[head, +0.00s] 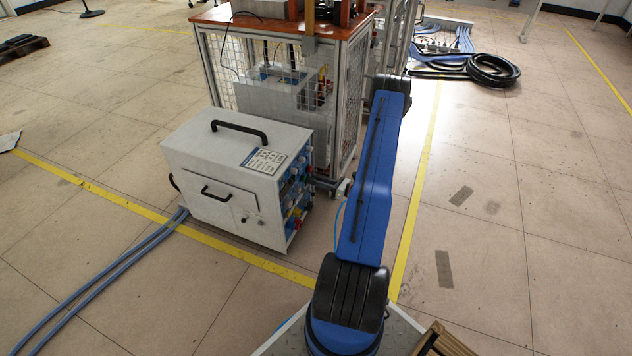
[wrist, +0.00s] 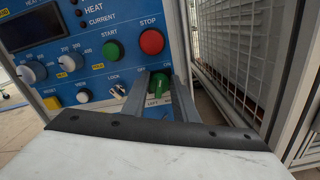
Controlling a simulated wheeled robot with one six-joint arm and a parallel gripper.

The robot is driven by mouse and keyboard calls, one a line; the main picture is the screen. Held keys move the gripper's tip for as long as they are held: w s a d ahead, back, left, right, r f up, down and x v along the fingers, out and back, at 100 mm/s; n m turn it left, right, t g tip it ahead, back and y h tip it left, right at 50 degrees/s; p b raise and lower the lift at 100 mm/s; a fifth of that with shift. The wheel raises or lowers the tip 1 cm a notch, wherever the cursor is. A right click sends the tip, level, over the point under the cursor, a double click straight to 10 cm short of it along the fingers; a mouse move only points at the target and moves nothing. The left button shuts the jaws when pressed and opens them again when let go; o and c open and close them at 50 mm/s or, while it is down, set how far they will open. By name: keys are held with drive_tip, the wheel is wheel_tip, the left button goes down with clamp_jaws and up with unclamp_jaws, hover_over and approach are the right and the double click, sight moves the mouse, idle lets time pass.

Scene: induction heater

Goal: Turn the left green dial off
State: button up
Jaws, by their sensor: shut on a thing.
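The green dial (wrist: 159,81) sits at the lower right of the blue control panel (wrist: 98,68) in the wrist view. Lettering above it is partly legible, and a label reading LEFT shows below it. My gripper (wrist: 160,88) is shut on the green dial, one finger on each side. The fingers and palm hide part of the dial, so its exact angle cannot be told. No second green dial can be made out. In the head view, the white heater box (head: 225,175) stands on the floor with its panel facing right. My gripper is not discernible there.
A red stop button (wrist: 151,42) and a green start button (wrist: 112,50) sit just above the dial. White knobs (wrist: 83,96) lie to the left. A mesh-sided cage (wrist: 240,45) stands close on the right. Hoses (head: 110,270) run along the floor.

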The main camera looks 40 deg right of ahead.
drive_tip(key=n, duration=1.2)
drive_tip(key=shift+s+a+f+n, duration=0.1)
drive_tip(key=shift+s+a+n, duration=0.15)
drive_tip(key=shift+a+n, duration=0.15)
idle(0.3)
drive_tip(key=o, duration=1.1)
drive_tip(key=shift+c, duration=0.2)
drive_tip(key=v, duration=1.7)
drive_tip(key=shift+s, duration=0.2)
drive_tip(key=shift+d+f, duration=0.1)
drive_tip(key=shift+d, duration=0.05)
